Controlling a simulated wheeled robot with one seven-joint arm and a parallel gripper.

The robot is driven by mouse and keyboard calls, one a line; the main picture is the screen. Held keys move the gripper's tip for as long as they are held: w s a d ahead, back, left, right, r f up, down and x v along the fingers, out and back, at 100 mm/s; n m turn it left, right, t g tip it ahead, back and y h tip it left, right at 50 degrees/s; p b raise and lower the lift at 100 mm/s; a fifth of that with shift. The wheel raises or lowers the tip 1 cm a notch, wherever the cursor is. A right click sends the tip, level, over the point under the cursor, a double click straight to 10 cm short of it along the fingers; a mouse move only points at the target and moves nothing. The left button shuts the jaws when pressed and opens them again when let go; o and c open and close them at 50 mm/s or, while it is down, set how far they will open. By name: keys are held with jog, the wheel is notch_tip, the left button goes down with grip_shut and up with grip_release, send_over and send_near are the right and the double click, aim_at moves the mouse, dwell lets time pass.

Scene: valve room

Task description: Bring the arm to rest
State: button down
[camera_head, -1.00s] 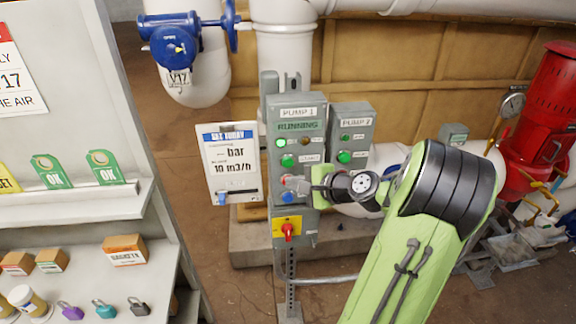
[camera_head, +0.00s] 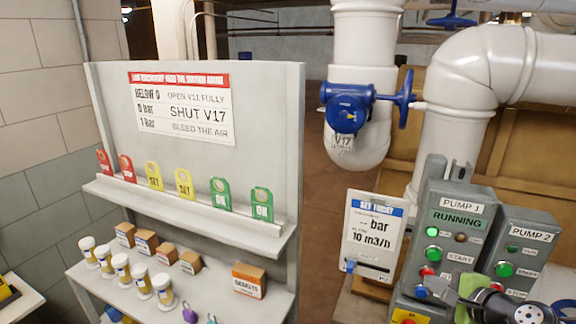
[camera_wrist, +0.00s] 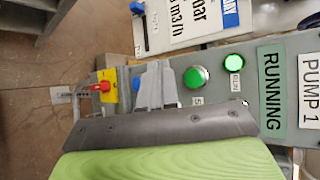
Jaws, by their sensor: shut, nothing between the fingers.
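My gripper (camera_wrist: 154,76) is shut and empty in the wrist view, its grey fingers pointing at the face of the PUMP 1 box (camera_wrist: 236,92). It overlaps the lower buttons, so I cannot tell whether it touches them.
The PUMP 2 box (camera_head: 518,250) stands right of PUMP 1, and a white flow card (camera_head: 372,236) left of it. A blue valve (camera_head: 349,107) tagged V17 sits on white pipes. A grey shelf (camera_head: 190,217) with tags, boxes and cups fills the left. Open floor shows between.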

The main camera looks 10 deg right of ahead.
jog(key=s+a+n+g, duration=0.2)
jog(key=a+n+g, duration=0.4)
jog(key=a+n, duration=0.85)
jog(key=s+a+r+n, duration=0.2)
jog(key=s+a, duration=0.3)
jog(key=s, duration=0.3)
jog(key=s+a+r+n+g+h, duration=0.1)
jog(key=s+a+r+n, duration=0.1)
jog(key=s+a, duration=0.3)
jog(key=s+n, duration=0.1)
jog(key=s, duration=0.2)
jog(key=shift+a+n, duration=0.25)
jog(key=shift+n, duration=0.1)
